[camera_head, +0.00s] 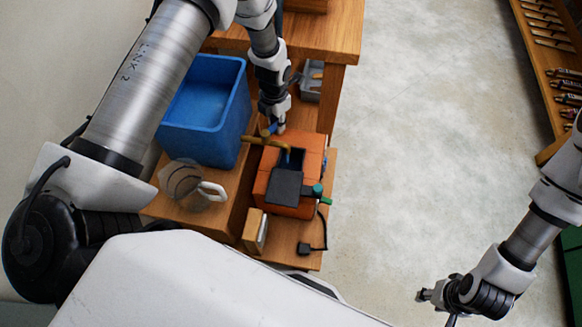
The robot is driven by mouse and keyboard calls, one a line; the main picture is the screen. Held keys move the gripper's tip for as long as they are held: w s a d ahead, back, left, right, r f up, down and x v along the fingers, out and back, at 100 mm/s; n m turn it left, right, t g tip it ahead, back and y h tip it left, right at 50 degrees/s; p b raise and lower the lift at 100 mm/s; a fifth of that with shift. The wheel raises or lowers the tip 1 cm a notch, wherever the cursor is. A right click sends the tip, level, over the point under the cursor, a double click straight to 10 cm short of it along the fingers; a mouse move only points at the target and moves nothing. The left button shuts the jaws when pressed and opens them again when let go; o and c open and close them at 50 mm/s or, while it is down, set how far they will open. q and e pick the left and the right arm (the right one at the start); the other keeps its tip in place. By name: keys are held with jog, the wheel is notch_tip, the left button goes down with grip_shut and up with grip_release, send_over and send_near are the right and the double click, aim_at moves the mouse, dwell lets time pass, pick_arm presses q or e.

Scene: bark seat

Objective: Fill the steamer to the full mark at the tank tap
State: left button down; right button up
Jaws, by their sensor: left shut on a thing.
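The orange steamer (311,150) stands on the wooden bench, with a dark opening in its top and a dark flap (284,187) beside the opening. A brass tap (262,140) reaches from the blue tank's side over the steamer. A thin blue streak (286,157) shows below its spout at the opening; I cannot tell for certain that it is water. My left gripper (271,126) is shut on the tap's small blue handle (268,131). My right gripper (436,308) is open and empty over the floor at lower right. The full mark and water level cannot be made out.
The blue tank (243,112) stands left of the steamer. A clear jug (184,182) with a white handle sits in front of it. A green fitting (319,190) and a black cord (322,232) are at the steamer's right. Open floor (420,150) lies right of the bench.

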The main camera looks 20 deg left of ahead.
pick_arm(q)
jog(key=s+d+m, duration=0.1)
jog(key=m, duration=0.2)
jog(key=s+m, duration=0.1)
jog(key=m, duration=0.3)
jog(key=s+d+m, duration=0.1)
jog(key=m, duration=0.2)
jog(key=shift+s+d+m+p, duration=0.1)
jog(key=shift+d+m+p, duration=0.2)
jog(key=shift+d+p, duration=0.1)
jog(key=shift+s+f+m, duration=0.1)
jog(key=shift+s+m, duration=0.1)
jog(key=shift+m, duration=0.5)
jog(key=c, duration=1)
grip_release()
jog(key=shift+d, duration=0.1)
jog(key=shift+w, duration=0.1)
notch_tip(320, 180, up, 8)
jog(key=p, duration=0.6)
